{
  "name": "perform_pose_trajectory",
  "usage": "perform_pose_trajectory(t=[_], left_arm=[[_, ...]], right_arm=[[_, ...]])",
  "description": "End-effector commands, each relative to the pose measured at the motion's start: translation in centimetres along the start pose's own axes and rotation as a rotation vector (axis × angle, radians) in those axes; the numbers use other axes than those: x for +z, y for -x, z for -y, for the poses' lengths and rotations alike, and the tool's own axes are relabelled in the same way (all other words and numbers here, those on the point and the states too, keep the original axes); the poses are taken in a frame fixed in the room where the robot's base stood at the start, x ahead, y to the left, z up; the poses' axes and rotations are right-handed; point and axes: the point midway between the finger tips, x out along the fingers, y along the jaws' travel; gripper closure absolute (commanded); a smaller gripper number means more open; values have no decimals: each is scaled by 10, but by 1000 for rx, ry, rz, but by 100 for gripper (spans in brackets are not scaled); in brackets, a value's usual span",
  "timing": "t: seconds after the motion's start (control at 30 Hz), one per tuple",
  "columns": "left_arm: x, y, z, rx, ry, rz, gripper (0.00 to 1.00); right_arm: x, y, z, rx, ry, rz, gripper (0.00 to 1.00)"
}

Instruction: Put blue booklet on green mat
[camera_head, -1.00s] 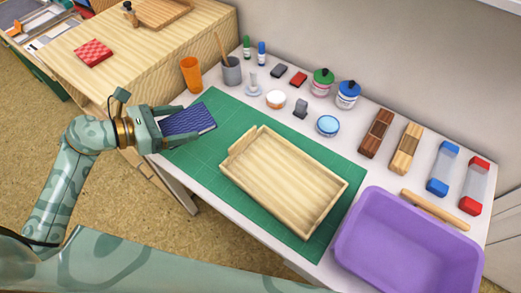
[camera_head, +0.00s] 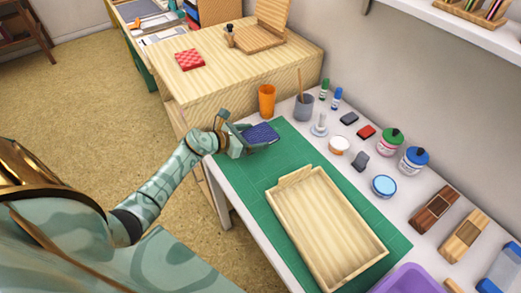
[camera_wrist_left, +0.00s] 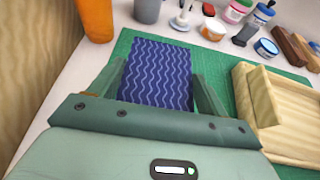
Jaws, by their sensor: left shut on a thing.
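The blue booklet (camera_head: 261,134) has a wavy pattern and is between the fingers of my left gripper (camera_head: 247,139), over the far left end of the green mat (camera_head: 232,170). In the left wrist view the booklet (camera_wrist_left: 158,72) lies between the two fingers, which are shut on it. The green mat (camera_wrist_left: 215,66) shows around and beyond it. I cannot tell whether the booklet touches the mat. My right gripper is not in view.
A wooden tray (camera_head: 283,184) lies on the mat, right of the booklet. An orange cup (camera_head: 266,100) and a grey pencil cup (camera_head: 304,107) stand beyond the booklet. A wooden cabinet (camera_head: 230,95) with a red patterned booklet (camera_head: 189,60) is behind. A purple bin (camera_head: 408,280) is at lower right.

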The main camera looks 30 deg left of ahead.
Motion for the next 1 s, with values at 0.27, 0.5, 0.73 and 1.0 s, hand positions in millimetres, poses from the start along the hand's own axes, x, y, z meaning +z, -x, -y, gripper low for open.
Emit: perform_pose_trajectory(t=[0.27, 0.5, 0.73, 1.0], left_arm=[[-21, -26, 11, 0, 3, 0, 48], [-43, -34, 10, 0, 0, 1, 48], [-42, -34, 10, 0, -2, 1, 48], [-44, -34, 10, 1, -2, 0, 1]], right_arm=[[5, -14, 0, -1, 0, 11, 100], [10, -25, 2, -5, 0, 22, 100], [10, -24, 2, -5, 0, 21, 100], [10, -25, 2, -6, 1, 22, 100]])
